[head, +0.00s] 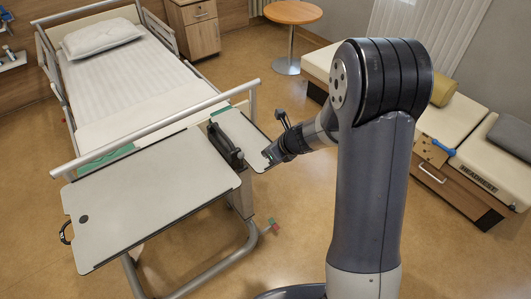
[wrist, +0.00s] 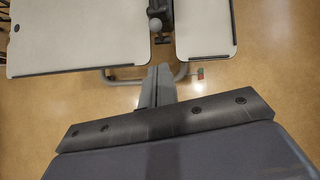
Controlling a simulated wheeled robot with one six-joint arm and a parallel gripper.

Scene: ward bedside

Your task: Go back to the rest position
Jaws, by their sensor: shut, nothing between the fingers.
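My gripper (head: 267,156) hangs at the end of my arm in the head view, near the right edge of the small panel of the overbed table. It holds nothing. In the wrist view its shut grey fingers (wrist: 157,84) point away over the floor, below the gap between the table panels. The arm bends from the tall column at right. The fingertips are small in the head view, and I cannot tell there whether they touch the panel.
The overbed table's large panel (head: 150,195) is bare; its small panel (head: 238,128) lies beyond a black middle piece (head: 225,146). The bed (head: 135,75) is behind. A bedside cabinet (head: 195,28), round table (head: 293,12) and padded bench (head: 455,105) stand around. Floor at front left is clear.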

